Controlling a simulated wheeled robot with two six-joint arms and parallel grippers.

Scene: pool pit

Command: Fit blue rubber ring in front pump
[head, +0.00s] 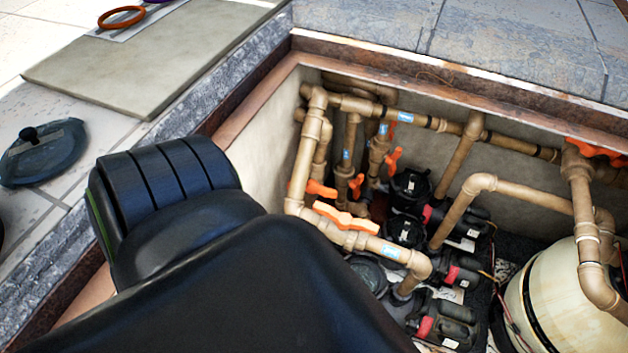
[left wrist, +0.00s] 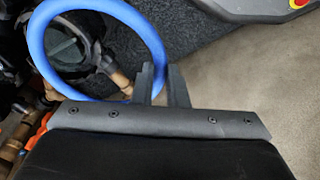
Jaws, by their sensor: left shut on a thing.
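The blue rubber ring (left wrist: 36,58) shows in the left wrist view, held at its right edge in my left gripper (left wrist: 161,82), whose jaws are shut on it. Through the ring I see the round dark pot of a pump (left wrist: 68,48); the ring appears above it, and I cannot tell the gap. In the head view the front pump (head: 368,276) is nearest in the pit, partly hidden by my black left arm. That arm also hides the ring and left gripper there. My right gripper is in neither view.
A dark round lid (head: 42,152) with a knob lies on the deck at the left. An orange ring (head: 121,18) lies at the top left. Brown pipes (head: 460,160) with orange valve handles (head: 345,216) crowd the pit. A pale tank (head: 560,300) stands at the right.

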